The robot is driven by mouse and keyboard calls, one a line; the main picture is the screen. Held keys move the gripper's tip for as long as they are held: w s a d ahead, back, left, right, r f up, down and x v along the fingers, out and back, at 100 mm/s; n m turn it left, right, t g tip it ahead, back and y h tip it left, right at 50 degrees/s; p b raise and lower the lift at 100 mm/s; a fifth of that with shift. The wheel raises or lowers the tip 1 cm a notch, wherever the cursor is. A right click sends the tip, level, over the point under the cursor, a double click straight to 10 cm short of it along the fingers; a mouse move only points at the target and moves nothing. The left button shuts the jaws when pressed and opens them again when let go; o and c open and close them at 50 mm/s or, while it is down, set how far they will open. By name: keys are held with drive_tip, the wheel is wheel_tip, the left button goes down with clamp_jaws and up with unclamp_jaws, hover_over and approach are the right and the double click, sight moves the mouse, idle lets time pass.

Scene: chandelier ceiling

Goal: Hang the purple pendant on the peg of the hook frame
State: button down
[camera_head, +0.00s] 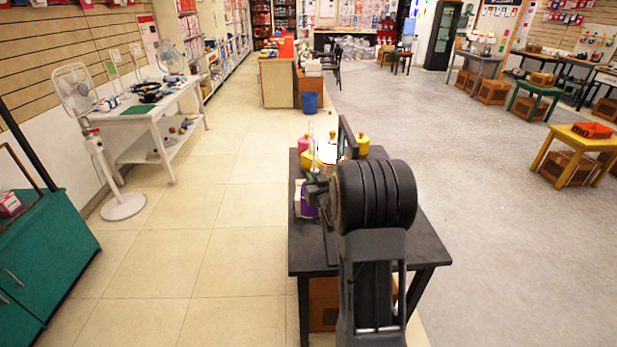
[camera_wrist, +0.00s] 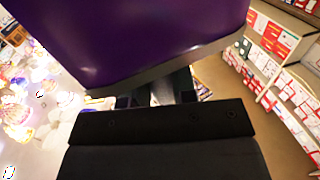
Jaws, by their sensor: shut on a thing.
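The purple pendant (camera_wrist: 150,40) fills the top of the wrist view as a smooth purple body with a grey lower edge. A small purple part of it shows in the head view (camera_head: 308,209), at the left edge of the black table. My gripper (camera_wrist: 158,97) is shut on the pendant, close against its grey edge. In the head view my gripper (camera_head: 318,190) is above the left part of the table, partly hidden by my arm. A dark upright piece (camera_head: 346,136) behind my arm may be the hook frame. I cannot make out its peg.
Yellow items (camera_head: 362,145) and a pink item (camera_head: 304,144) stand at the table's far end. The black table (camera_head: 405,235) has bare room at right. A blue bin (camera_head: 309,104) stands beyond it. A white fan (camera_head: 103,160) and white table (camera_head: 150,122) are at left.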

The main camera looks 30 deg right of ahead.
drive_tip(key=shift+s+d+r+p, duration=0.15)
drive_tip(key=shift+s+d+p, duration=0.15)
drive_tip(key=shift+d, duration=0.25)
drive_tip(key=shift+s+d+b, duration=0.3)
drive_tip(key=shift+d+b, duration=0.05)
drive_tip(key=shift+b, duration=0.55)
drive_tip(key=shift+d, duration=0.15)
idle(0.3)
drive_tip(key=shift+s+d, duration=0.15)
drive_tip(key=shift+d, duration=0.05)
